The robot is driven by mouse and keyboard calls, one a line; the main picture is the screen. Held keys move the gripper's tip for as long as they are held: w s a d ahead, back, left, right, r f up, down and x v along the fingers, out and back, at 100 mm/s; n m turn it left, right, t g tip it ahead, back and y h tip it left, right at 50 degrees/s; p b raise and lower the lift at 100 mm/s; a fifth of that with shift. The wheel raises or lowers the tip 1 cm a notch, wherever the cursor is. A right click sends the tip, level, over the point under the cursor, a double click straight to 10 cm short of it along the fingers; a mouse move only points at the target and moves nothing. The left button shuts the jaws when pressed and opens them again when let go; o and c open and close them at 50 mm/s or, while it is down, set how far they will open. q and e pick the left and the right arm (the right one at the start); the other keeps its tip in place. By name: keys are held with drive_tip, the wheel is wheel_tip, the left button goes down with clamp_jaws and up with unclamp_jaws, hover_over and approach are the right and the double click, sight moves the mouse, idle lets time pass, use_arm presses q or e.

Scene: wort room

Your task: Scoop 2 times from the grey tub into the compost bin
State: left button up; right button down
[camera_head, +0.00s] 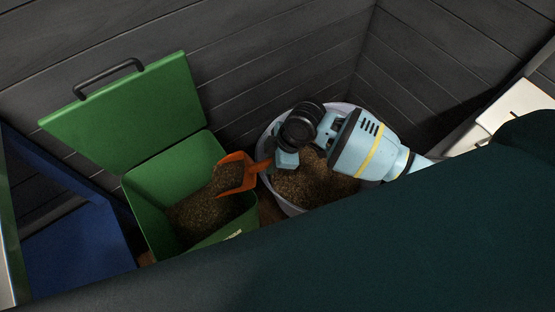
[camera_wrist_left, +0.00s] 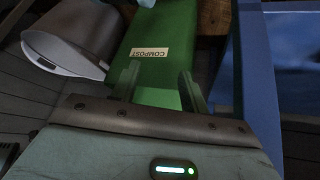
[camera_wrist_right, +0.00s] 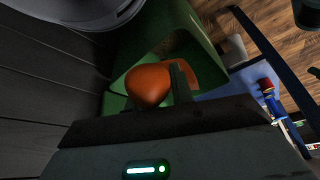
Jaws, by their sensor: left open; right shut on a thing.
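The green compost bin (camera_head: 133,197) stands with its lid (camera_head: 130,108) open and brown material inside. In the left wrist view its front (camera_wrist_left: 165,55) carries a COMPOST label. The grey tub (camera_head: 268,133) stands to its right with brown material in it. My right gripper (camera_head: 268,165) is shut on the orange scoop (camera_head: 250,177), which is over the bin's right part and holds brown material. The scoop (camera_wrist_right: 148,84) also shows in the right wrist view. My left gripper (camera_wrist_left: 158,85) is open and empty, facing the bin's front; it is not seen in the head view.
A blue object (camera_head: 75,240) stands left of the bin. Dark plank walls (camera_head: 290,60) close in behind the bin and tub. A pale board or ledge (camera_head: 505,110) is at the right. A large dark part of my own body covers the lower right of the head view.

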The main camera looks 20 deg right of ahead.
sight(255, 165)
drive_tip(key=shift+w+a+r+g+h+p, duration=0.2)
drive_tip(key=shift+a+r+h+p, duration=0.25)
drive_tip(key=shift+a+r+p, duration=0.15)
drive_tip(key=shift+w+a+r+g+h+p, duration=0.1)
drive_tip(key=shift+w+a+r+h+p, duration=0.1)
drive_tip(key=shift+a+r+h+p, duration=0.35)
drive_tip(key=shift+w+a+r+g+h+p, duration=0.1)
drive_tip(key=shift+w+a+r+h+p, duration=0.15)
drive_tip(key=shift+a+r+p, duration=0.45)
drive_tip(key=shift+w+a+r+h+p, duration=0.15)
drive_tip(key=shift+a+r+h+p, duration=0.2)
drive_tip(key=shift+a+r+h, duration=0.25)
drive_tip(key=shift+w+a+r+g+h, duration=0.15)
drive_tip(key=shift+a+r+g+h, duration=0.25)
drive_tip(key=shift+a+r, duration=0.3)
use_arm(q)
drive_tip(key=r+b, duration=0.1)
drive_tip(key=r, duration=0.1)
drive_tip(key=shift+w+r+b, duration=0.35)
drive_tip(key=shift+w+b, duration=0.05)
use_arm(e)
drive_tip(key=a+h, duration=0.1)
drive_tip(key=w+a+r, duration=0.1)
drive_tip(key=a, duration=0.1)
drive_tip(key=a+h, duration=0.1)
drive_tip(key=shift+w+a+r+g+h, duration=0.2)
drive_tip(key=shift+a+g+h, duration=0.1)
drive_tip(key=shift+a+h, duration=0.1)
use_arm(q)
drive_tip(key=shift+r, duration=0.1)
